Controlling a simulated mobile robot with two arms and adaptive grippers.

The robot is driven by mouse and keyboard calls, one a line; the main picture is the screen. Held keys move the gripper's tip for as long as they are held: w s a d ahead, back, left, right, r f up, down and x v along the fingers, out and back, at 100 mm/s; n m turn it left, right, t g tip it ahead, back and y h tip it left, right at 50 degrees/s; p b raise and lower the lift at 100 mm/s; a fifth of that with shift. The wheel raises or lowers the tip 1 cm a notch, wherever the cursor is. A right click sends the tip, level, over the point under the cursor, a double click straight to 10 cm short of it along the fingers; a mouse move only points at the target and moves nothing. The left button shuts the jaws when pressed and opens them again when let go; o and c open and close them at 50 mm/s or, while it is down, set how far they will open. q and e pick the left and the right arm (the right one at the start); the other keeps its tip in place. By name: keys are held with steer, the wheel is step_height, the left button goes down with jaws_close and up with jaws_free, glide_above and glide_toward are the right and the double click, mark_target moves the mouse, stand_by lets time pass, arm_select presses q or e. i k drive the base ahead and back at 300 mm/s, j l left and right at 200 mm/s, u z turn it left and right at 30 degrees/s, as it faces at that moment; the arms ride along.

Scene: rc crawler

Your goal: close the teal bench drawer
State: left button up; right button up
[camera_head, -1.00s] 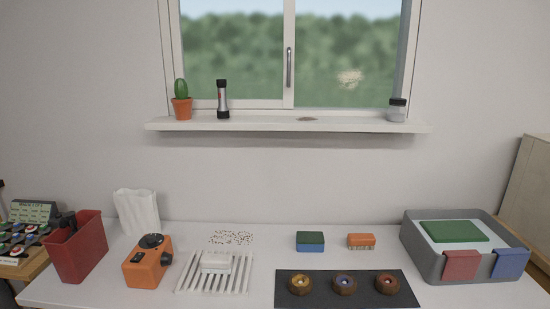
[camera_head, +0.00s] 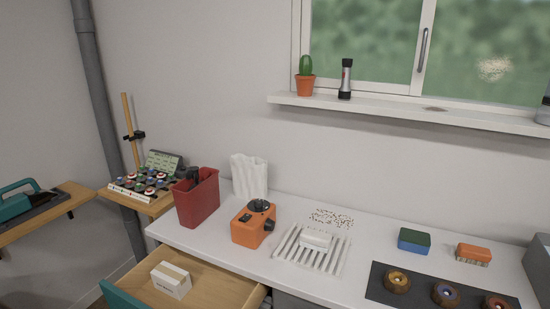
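The teal bench drawer (camera_head: 214,284) is pulled out below the left part of the white bench (camera_head: 345,258). Its wooden inside shows, and a corner of its teal front (camera_head: 122,299) shows at the bottom edge of the head view. A small white box (camera_head: 171,281) lies inside the drawer. The lower part of the drawer is cut off by the picture edge. Neither of my grippers is in view.
On the bench stand a red bin (camera_head: 196,199), an orange device (camera_head: 253,225) and a white slatted rack (camera_head: 312,250). A wooden shelf (camera_head: 45,214) with a teal tool (camera_head: 25,203) is at the left. A grey pipe (camera_head: 93,85) runs down the wall.

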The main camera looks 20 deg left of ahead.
mark_target(214, 287)
steer(key=u, duration=1.65)
